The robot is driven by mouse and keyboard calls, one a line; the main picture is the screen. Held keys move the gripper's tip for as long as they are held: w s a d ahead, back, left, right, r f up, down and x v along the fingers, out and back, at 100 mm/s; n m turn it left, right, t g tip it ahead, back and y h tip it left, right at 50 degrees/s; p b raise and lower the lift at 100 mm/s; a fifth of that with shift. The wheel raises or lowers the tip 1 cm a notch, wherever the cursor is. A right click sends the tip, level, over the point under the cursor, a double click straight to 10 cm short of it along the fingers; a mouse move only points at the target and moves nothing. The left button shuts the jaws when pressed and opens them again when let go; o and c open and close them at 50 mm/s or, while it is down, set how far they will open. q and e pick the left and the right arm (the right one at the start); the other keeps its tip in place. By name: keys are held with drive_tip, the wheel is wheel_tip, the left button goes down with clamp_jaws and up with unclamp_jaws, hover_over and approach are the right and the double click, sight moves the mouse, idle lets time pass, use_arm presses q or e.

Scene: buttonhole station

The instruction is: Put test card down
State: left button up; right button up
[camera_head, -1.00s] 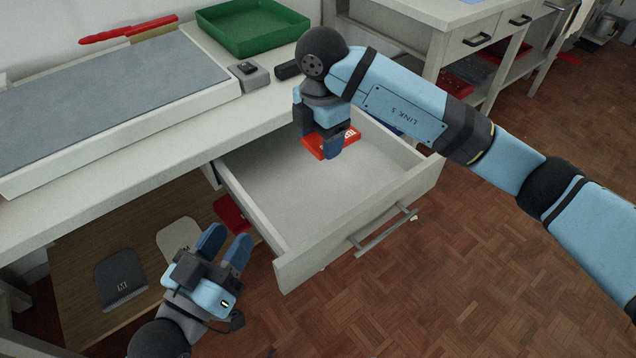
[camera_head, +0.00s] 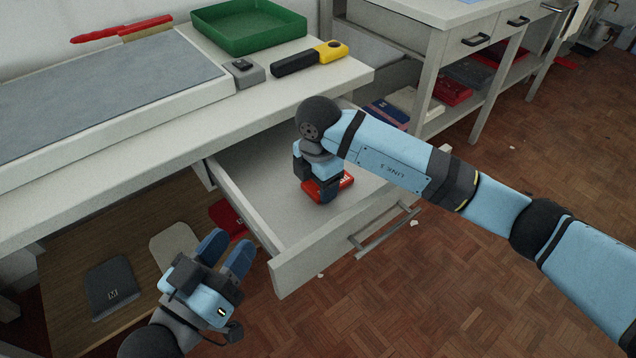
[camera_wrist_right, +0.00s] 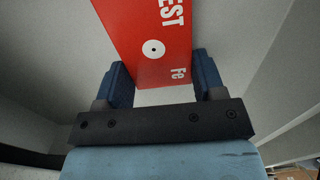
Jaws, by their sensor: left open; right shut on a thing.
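The test card is red with white lettering. In the head view the test card (camera_head: 345,181) is inside the open drawer (camera_head: 262,170), partly hidden by my right gripper (camera_head: 322,197). In the right wrist view the card (camera_wrist_right: 152,45) lies between the two blue fingers of my right gripper (camera_wrist_right: 160,82), which is shut on it. I cannot tell whether the card touches the drawer floor. My left gripper (camera_head: 226,250) is open and empty, in front of the drawer's left side, over the low shelf.
The worktop (camera_head: 110,150) above the drawer holds a green tray (camera_head: 250,27), a grey box (camera_head: 243,72) and a black and yellow tool (camera_head: 310,58). Dark and pale folded pieces lie on the low shelf (camera_head: 70,250). The drawer floor around the card looks clear.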

drive_tip(key=o, duration=0.5)
drive_tip(key=shift+f, duration=0.15)
drive_tip(key=o, duration=0.5)
drive_tip(key=shift+c, duration=0.2)
use_arm(q)
drive_tip(key=r+p, duration=0.1)
drive_tip(key=r+t+p, duration=0.1)
drive_tip(key=r+p, duration=0.1)
drive_tip(key=shift+s+a+r, duration=0.1)
drive_tip(key=shift+a, duration=0.25)
use_arm(e)
wheel_tip(320, 180, up, 12)
drive_tip(key=shift+r, duration=0.2)
use_arm(q)
drive_tip(key=shift+n, duration=0.3)
